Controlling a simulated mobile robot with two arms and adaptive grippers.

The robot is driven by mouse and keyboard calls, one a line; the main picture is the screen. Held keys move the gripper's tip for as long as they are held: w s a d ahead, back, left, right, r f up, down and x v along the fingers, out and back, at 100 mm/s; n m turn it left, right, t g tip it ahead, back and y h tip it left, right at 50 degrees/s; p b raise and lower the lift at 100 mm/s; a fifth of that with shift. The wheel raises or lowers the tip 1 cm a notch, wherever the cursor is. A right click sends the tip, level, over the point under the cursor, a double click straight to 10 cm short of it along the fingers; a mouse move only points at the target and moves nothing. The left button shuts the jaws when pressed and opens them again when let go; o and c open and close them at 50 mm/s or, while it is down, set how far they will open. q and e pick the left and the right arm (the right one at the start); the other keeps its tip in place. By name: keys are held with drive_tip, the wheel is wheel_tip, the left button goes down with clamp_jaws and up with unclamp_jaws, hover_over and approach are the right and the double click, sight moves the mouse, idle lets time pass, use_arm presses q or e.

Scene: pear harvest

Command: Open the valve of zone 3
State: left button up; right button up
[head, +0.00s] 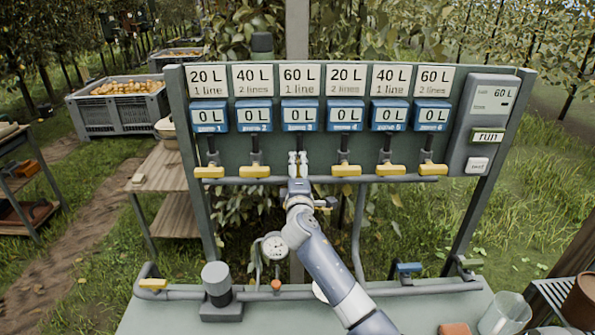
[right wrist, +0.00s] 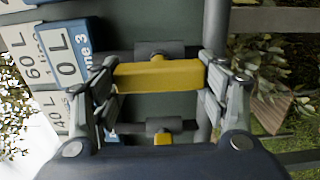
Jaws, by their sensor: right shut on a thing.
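The zone 3 valve has a yellow handle (right wrist: 160,76), which lies between the fingers of my right gripper (right wrist: 160,80) in the right wrist view. My right gripper (head: 298,160) is shut on this handle, with a finger at each end. In the head view the gripper hides the handle. The blue zone 3 meter (head: 299,115) above it reads 0 L, under a label (head: 299,79) of 60 L, 1 line. The other zone valves, such as the zone 2 handle (head: 255,171) and zone 4 handle (head: 346,169), have yellow handles lying crosswise. My left gripper is not in view.
A grey control box (head: 487,122) with a run button (head: 488,136) is at the board's right. A pressure gauge (head: 274,246) stands below the board. A glass jar (head: 504,314) stands at the bench's right. A crate of pears (head: 120,115) is at the back left.

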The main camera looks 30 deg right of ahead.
drive_tip(key=shift+d+r, duration=0.25)
drive_tip(key=shift+r, duration=0.15)
drive_tip(key=o, duration=1)
drive_tip(key=shift+w, duration=0.1)
drive_tip(key=shift+o, duration=0.3)
drive_tip(key=shift+d+f, duration=0.1)
drive_tip(key=shift+f, duration=0.25)
drive_tip(key=shift+s+a, duration=0.5)
drive_tip(key=shift+a, duration=0.05)
drive_tip(key=v, duration=1)
drive_tip(key=shift+s, duration=0.35)
